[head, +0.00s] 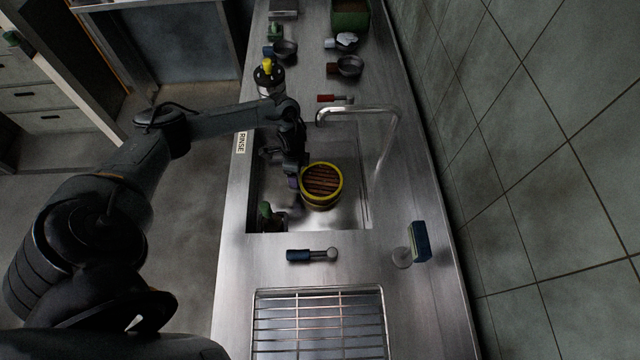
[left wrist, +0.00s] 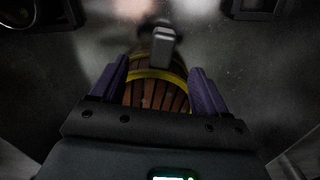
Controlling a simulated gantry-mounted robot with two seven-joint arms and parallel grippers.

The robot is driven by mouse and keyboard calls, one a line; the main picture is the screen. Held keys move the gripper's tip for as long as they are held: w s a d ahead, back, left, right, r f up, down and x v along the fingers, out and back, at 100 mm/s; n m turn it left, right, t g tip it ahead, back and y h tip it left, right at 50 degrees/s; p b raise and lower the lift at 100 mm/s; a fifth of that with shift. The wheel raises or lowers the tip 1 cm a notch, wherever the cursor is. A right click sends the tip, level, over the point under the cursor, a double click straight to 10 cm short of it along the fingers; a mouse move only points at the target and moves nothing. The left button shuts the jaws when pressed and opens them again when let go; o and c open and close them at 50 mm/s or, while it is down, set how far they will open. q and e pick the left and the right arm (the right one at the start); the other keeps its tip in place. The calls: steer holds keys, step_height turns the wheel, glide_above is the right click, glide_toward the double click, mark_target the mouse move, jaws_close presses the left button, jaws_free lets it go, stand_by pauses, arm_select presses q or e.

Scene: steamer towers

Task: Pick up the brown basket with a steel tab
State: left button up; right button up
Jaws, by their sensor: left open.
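The brown basket (head: 322,181) is round, with brown slats and a yellow rim, and sits in the steel sink. In the left wrist view the basket (left wrist: 155,95) lies between and beyond my fingers. A grey steel tab (left wrist: 162,46) stands out at its far side there; I cannot make the tab out in the head view. My left gripper (head: 297,180) is at the left side of the basket, low in the sink. Its purple fingers (left wrist: 160,76) are open, one on each side of the basket in the picture; contact cannot be told. My right gripper is not in view.
A curved faucet (head: 362,110) reaches over the sink's far edge. A green object (head: 266,212) stands at the sink's near left corner. A blue-handled tool (head: 312,255), a wire rack (head: 320,325) and a blue-green sponge-like block (head: 419,242) are nearer. Small pans (head: 349,66) stand farther back.

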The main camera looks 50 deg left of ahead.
arm_select(q)
steer(key=shift+f+b, duration=0.55)
steer(key=shift+f, duration=2.2)
jaws_close()
